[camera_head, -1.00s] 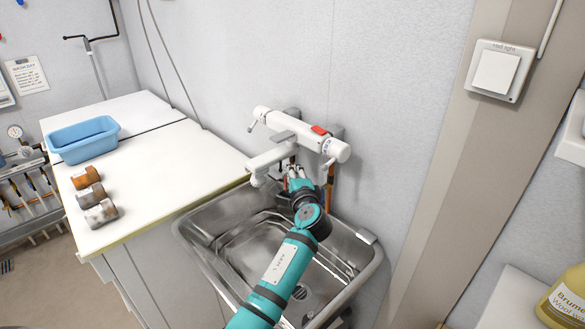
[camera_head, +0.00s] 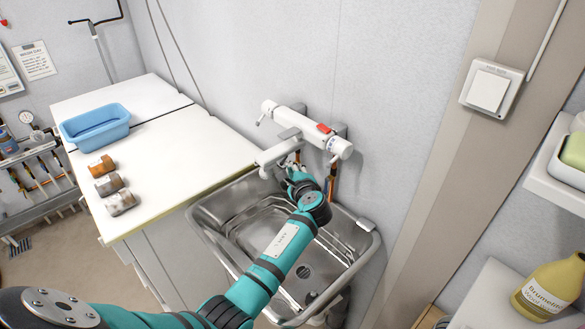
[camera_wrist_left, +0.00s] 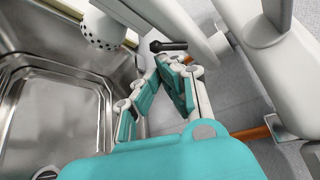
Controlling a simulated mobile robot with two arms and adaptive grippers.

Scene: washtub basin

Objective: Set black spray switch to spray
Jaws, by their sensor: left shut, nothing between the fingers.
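The black spray switch (camera_wrist_left: 168,46) is a small dark lever under the white tap spout in the left wrist view. It lies just beyond my left fingertips; I cannot tell whether they touch it. The perforated spray head (camera_wrist_left: 100,28) is to its left. My left gripper (camera_wrist_left: 173,64) is shut and empty, its teal fingertips close together. In the head view the left gripper (camera_head: 288,172) is under the white tap (camera_head: 300,130), above the back of the basin, and the switch cannot be made out there. My right gripper is not in view.
The steel basin (camera_head: 235,235) is below the arm. A white counter (camera_head: 185,165) to its left carries a blue tub (camera_head: 95,127) and several metal parts (camera_head: 111,184). Copper pipes (camera_wrist_left: 252,132) run close beside the gripper. A wall switch (camera_head: 491,89) and yellow bottle (camera_head: 548,287) are at the right.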

